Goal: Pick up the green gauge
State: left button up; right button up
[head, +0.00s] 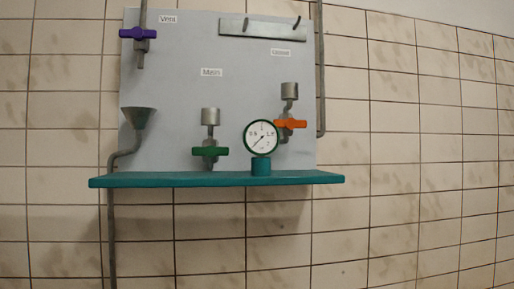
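The green gauge (262,137) has a round white dial with a dark green rim. It stands upright in a short teal holder (261,167) on the teal shelf (130,181), right of the shelf's middle. It partly overlaps the pipe with the orange handle behind it. Neither of my grippers shows in the head view.
A grey panel (180,70) on the tiled wall carries a purple valve handle (138,34), a green valve handle (210,151) and an orange valve handle (290,124). A funnel (139,117) is at the left. A hook rail (262,29) is at the top. The space before the shelf is clear.

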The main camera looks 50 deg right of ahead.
aim_at(261, 137)
jog(key=z, duration=1.55)
